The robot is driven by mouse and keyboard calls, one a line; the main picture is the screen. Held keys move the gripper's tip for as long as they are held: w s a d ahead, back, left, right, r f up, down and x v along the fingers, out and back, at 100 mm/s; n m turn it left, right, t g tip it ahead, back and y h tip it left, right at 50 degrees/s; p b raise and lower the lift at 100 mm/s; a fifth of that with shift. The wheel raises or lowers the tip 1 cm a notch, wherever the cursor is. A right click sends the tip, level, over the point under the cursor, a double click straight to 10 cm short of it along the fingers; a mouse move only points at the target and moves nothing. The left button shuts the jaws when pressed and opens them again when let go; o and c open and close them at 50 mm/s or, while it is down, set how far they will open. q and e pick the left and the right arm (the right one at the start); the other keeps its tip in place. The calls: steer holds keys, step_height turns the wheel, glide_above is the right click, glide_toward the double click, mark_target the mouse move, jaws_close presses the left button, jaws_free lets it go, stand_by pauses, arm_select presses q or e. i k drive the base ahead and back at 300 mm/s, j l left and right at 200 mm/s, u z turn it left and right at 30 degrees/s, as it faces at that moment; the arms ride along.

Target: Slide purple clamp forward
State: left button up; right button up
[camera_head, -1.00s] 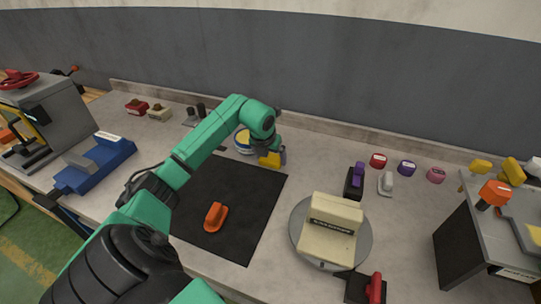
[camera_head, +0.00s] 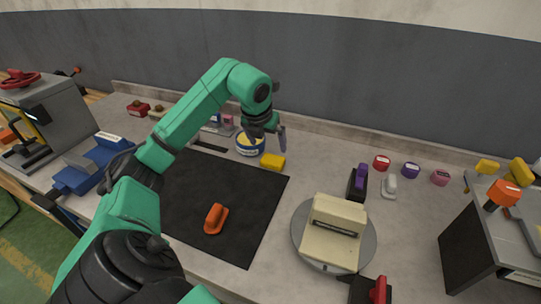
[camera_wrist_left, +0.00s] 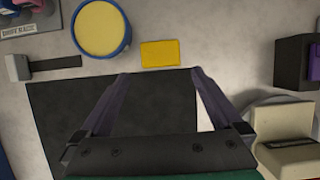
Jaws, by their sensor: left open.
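My left gripper (camera_head: 282,140) is open and empty, in the air above the yellow block (camera_head: 272,161) and well left of the clamp. In the left wrist view the spread fingers (camera_wrist_left: 160,75) point toward the yellow block (camera_wrist_left: 160,53). My right gripper is not seen.
A cream block (camera_head: 335,225) sits on the turntable. A red-handled clamp (camera_head: 378,290) is at its front. A grey-white clamp (camera_head: 390,186) stands right of the purple one. A blue tin with yellow contents (camera_head: 250,146) is near my gripper. An orange piece (camera_head: 215,219) lies on the black mat (camera_head: 255,215).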

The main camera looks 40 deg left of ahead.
mark_target(362, 170)
steer(key=k+l, duration=0.25)
steer(key=k, duration=0.2)
steer(key=k+l, duration=0.25)
steer(key=k, duration=0.25)
steer(key=k+l, duration=0.25)
steer(key=k, duration=0.2)
